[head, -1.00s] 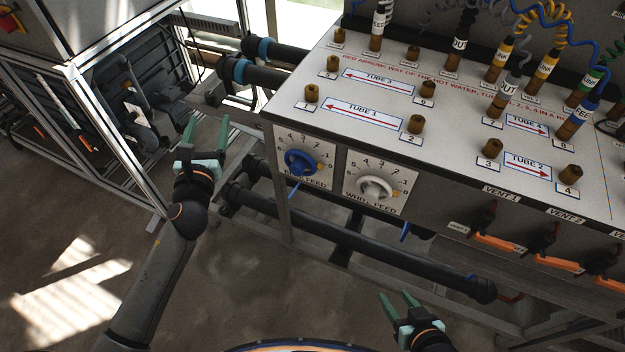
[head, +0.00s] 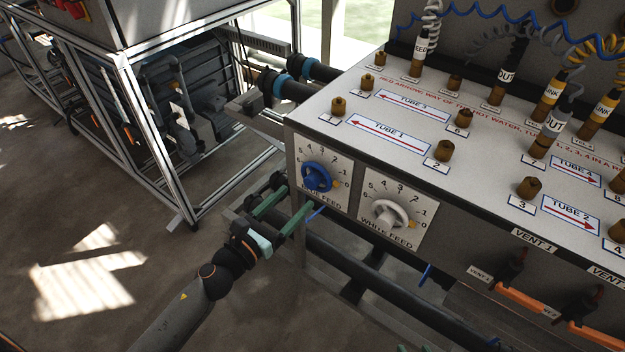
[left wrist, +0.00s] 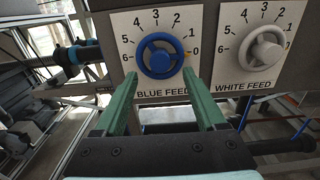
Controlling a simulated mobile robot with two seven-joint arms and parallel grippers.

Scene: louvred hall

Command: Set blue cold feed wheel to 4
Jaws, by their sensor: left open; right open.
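The blue feed wheel (head: 316,177) sits on a white dial plate numbered 0 to 6, on the left of the bench's front panel. In the left wrist view the blue wheel (left wrist: 160,56) is seen face on, with a yellow mark at its right beside the 0. My left gripper (head: 295,199) is open and empty, just in front of and below the wheel. In the left wrist view its green fingers (left wrist: 160,78) are spread below the wheel, apparently apart from it. My right gripper (head: 412,348) shows only green tips at the bottom edge.
The white feed wheel (head: 388,213) is close on the right of the blue one. Black pipes (head: 350,262) and frame legs run below the panel. Orange vent handles (head: 527,301) stick out farther right. The floor at left is open.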

